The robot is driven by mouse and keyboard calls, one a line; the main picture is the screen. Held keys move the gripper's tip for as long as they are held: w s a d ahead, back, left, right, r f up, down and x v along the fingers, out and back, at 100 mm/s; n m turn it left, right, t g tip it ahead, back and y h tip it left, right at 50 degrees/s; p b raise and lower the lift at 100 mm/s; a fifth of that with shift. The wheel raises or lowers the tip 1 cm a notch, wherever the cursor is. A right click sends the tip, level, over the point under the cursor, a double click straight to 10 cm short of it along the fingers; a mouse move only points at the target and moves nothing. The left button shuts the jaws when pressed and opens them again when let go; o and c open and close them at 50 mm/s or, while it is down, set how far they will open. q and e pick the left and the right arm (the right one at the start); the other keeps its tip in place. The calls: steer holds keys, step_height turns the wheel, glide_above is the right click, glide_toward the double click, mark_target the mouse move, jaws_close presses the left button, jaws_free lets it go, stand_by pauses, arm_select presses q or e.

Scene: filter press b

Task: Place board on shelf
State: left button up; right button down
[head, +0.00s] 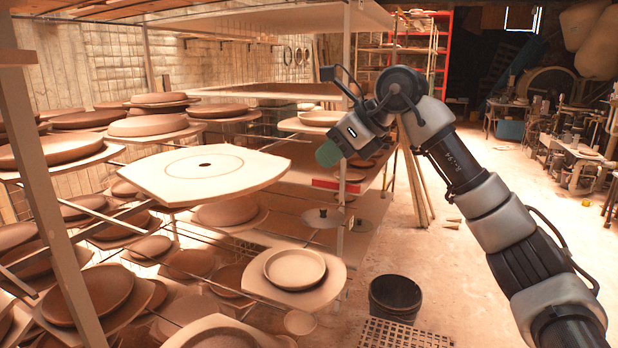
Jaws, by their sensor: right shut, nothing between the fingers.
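A pale board (214,182) with rounded corners and a small dark hole in its middle lies flat at the left centre. It sticks out at the front of the rack, empty on top. Its far edge seems to lie over the shelf rods, but I cannot tell how it is supported. My right gripper (327,154) is shut and empty. It is to the right of the board, apart from it, with its green fingertips pointing left and down. My left gripper is not in view. The shelf rack (340,90) holds several other boards with brown plates.
A board with a round dish (295,269) juts out lower down, below my right gripper. A black bucket (395,296) and a floor grate (400,335) are at the bottom. A wooden post (52,190) stands at the left. The floor at the right is mostly clear.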

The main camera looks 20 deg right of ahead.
steer(key=shift+v, duration=1.55)
